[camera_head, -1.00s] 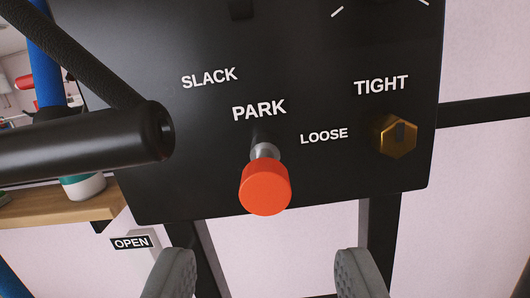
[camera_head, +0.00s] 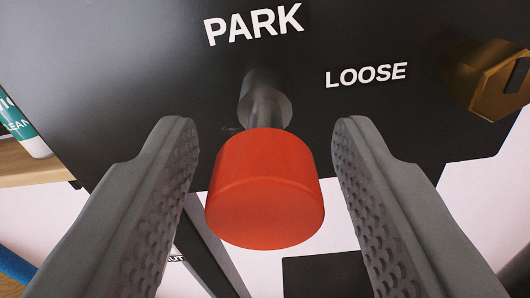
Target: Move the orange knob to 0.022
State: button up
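The orange knob (camera_head: 265,195) is a red-orange cylinder on a short metal shaft (camera_head: 267,105). The shaft comes out of a black panel (camera_head: 130,90) below the white word PARK. My gripper (camera_head: 264,130) is open, with one grey ridged finger on each side of the knob. A gap shows between each finger and the knob, so neither appears to touch it. No scale or number for the knob's position is visible.
A brass hex knob (camera_head: 490,75) sits on the panel at the right, near the word LOOSE (camera_head: 366,75). A wooden shelf (camera_head: 35,170) with a white and teal container (camera_head: 22,130) is at the left edge. A pale wall shows below the panel.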

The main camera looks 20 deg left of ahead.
grip_shut()
jog(key=shift+x, duration=1.25)
jog(key=shift+o, duration=0.9)
grip_release()
jog(key=shift+w, duration=0.1)
jog(key=v, duration=1.7)
jog(key=shift+s, duration=0.2)
